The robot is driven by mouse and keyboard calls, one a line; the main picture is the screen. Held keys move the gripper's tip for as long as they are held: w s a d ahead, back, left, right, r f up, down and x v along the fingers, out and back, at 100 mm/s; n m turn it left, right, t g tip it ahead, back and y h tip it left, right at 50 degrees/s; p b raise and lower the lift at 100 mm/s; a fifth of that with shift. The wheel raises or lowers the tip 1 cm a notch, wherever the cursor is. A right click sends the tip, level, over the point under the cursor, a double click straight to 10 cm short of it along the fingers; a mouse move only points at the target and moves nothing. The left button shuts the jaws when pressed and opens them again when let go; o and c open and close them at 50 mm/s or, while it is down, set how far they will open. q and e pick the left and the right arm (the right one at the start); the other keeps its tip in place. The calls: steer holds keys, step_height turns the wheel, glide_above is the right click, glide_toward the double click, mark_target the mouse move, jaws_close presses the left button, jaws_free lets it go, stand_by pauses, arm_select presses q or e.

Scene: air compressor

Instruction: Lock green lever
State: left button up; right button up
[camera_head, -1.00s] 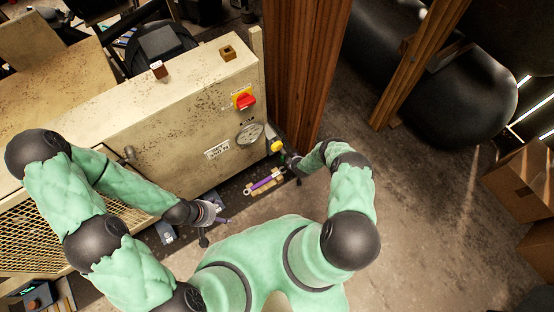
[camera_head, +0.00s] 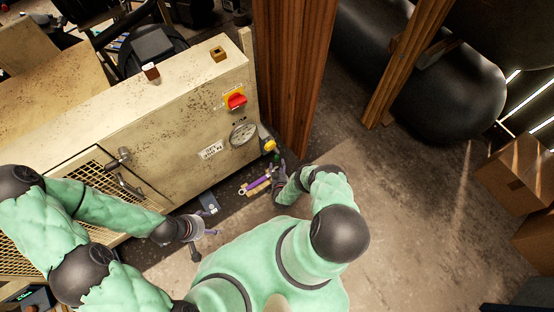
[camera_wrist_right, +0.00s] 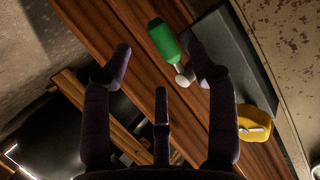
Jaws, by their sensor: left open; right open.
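The green lever (camera_wrist_right: 162,38) shows in the right wrist view, beyond the fingertips and slightly left of the right finger, with a pale round end. In the head view a small green spot (camera_head: 276,156) shows beside the yellow part, just above my right gripper (camera_head: 279,172). In the wrist view my right gripper (camera_wrist_right: 160,62) has its dark fingers spread and empty, apart from the lever as far as I can tell. My left gripper (camera_head: 203,231) is open and empty, low in front of the compressor's mesh side. Whether the lever is locked cannot be told.
The beige compressor cabinet (camera_head: 180,120) carries a red knob (camera_head: 236,101) and a gauge (camera_head: 243,133). A yellow part (camera_wrist_right: 255,122) sits right of the lever in the wrist view. A wooden post (camera_head: 290,70) stands behind. A purple-handled tool (camera_head: 257,184) lies low nearby.

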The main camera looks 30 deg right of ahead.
mark_target(277, 156)
steer(key=shift+b+x, duration=1.4)
steer(key=shift+x, duration=2.05)
steer(key=shift+c, duration=0.3)
jaws_close()
